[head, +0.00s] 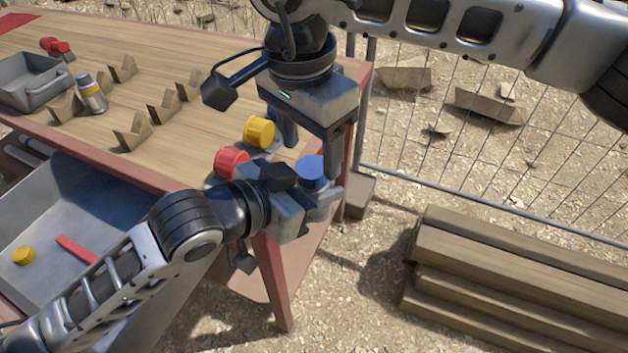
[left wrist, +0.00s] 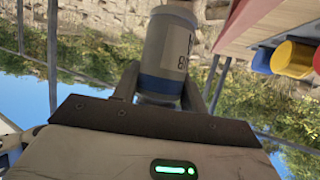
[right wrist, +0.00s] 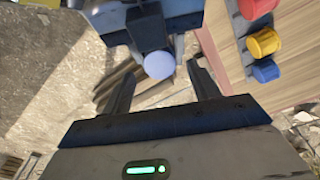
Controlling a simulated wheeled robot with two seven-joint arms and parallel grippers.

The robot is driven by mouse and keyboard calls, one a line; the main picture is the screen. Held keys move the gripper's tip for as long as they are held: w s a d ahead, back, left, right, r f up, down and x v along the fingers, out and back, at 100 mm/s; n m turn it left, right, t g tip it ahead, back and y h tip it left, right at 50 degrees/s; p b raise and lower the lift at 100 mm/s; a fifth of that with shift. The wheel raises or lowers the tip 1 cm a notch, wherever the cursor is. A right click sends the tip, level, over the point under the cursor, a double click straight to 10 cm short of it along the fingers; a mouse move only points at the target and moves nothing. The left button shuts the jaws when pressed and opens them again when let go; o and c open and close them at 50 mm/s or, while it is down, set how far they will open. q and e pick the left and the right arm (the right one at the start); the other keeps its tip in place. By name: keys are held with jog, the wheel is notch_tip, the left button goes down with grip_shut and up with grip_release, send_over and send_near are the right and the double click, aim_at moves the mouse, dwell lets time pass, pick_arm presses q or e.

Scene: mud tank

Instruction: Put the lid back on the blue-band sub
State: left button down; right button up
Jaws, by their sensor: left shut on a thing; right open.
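My left gripper (head: 308,203) is shut on the blue-band sub, a pale grey cylinder (left wrist: 167,48) with dark marking and a blue band. The sub's round end faces up, blue in the head view (head: 311,170) and pale in the right wrist view (right wrist: 159,65); I cannot tell whether it is covered. My right gripper (head: 312,150) is open and empty, pointing down just above that end. A blue lid (right wrist: 265,70) sits beside the yellow lid on a grey holder at the table edge. It also shows in the left wrist view (left wrist: 262,60).
A yellow lid (head: 258,131) and a red lid (head: 230,161) share the holder. A grey tank (head: 45,215) lies below. Wooden steps (head: 510,265) and a wire fence (head: 480,140) stand right.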

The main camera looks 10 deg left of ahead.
jog(key=shift+r, duration=0.65)
jog(key=o, duration=0.6)
jog(key=shift+r, duration=0.1)
jog(key=r, duration=0.8)
jog(key=s+r, duration=0.1)
jog(key=r, duration=0.2)
jog(key=shift+a+r, duration=0.4)
jog(key=shift+f, duration=0.1)
